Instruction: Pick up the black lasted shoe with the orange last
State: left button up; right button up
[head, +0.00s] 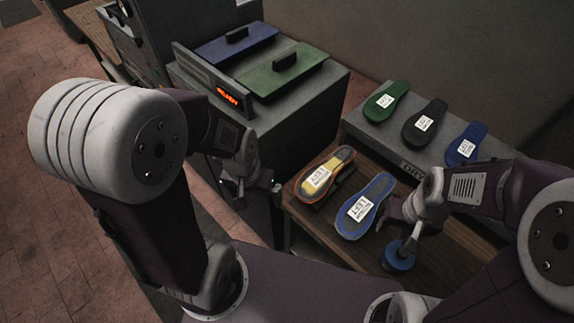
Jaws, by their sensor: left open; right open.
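The orange-edged shoe form (311,190) lies sole up on the wooden bench, with a yellow patch and a white label on it. Its black upper cannot be made out clearly. Beside it on the right lies a blue-edged one (364,207) with a grey sole and a white label. My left gripper (256,192) is open and empty, to the left of the orange-edged shoe and apart from it, in front of the grey machine. My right gripper (398,216) is open, just right of the blue-edged shoe; its fingertips are hard to make out.
A grey shelf (357,127) holds a green sole (386,100), a black sole (425,121) and a blue sole (466,144). A grey machine (308,103) with blue and green lids and a lit red display stands behind. A blue disc with a stem (398,257) is below my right gripper.

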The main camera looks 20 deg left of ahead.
aim_at(314, 184)
jog(key=k+l+z, duration=0.1)
jog(key=z, duration=1.35)
jog(key=j+u, duration=0.5)
jog(key=j, duration=0.9)
jog(key=i, duration=0.05)
